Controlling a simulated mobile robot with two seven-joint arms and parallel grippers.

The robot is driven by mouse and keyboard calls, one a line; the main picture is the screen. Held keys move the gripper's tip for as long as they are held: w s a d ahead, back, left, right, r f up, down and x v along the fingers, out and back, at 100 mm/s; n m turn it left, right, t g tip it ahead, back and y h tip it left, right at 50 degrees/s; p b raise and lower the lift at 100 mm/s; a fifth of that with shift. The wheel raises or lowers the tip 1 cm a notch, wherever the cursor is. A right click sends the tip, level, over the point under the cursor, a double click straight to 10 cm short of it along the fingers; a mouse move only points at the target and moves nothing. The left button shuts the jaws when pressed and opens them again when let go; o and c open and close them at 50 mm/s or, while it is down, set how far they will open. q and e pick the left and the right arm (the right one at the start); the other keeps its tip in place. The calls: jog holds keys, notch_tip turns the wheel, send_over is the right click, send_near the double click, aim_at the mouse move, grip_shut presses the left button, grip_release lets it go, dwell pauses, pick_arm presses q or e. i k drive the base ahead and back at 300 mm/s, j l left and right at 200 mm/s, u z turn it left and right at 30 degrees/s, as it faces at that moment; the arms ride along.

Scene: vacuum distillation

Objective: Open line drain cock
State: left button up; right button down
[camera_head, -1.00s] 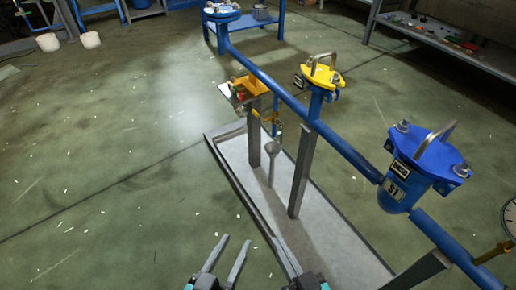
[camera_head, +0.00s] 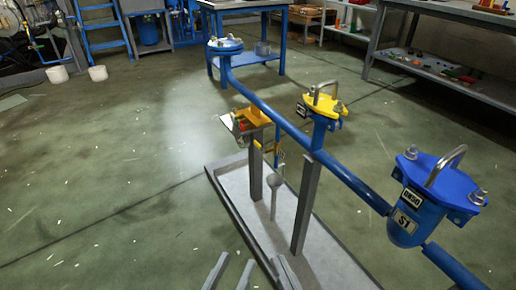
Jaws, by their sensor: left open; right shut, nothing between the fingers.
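A small vertical drain fitting (camera_head: 279,158) hangs below the sloping blue pipe, with a small yellow lever (camera_head: 261,147) beside it. I take this fitting for the line drain cock; its setting is too small to tell. A grey funnel on a thin stem (camera_head: 273,183) stands below it. My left gripper (camera_head: 231,272) shows at the bottom edge, its two fingers apart and empty. My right gripper (camera_head: 285,271) is just right of it, fingers together and empty. Both are well apart from the fitting, on the near side.
The blue pipe (camera_head: 350,181) rests on grey posts (camera_head: 306,208) in a shallow tray (camera_head: 228,200). A yellow-lidded strainer (camera_head: 322,107) and a blue-lidded one (camera_head: 436,190) rise from it.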

aim_at(256, 143)
jog(key=i+j+z, duration=0.1)
jog(key=z, duration=0.85)
jog(key=i+j+z, duration=0.2)
jog(key=j+z, duration=0.15)
jog(key=j, duration=0.25)
jog(key=i+j+z, duration=0.15)
jog(key=j+z, duration=0.15)
jog(key=j, duration=0.35)
jog(key=j+z, duration=0.35)
jog(key=j, duration=0.3)
jog(key=i+j, duration=0.1)
jog(key=j, duration=0.6)
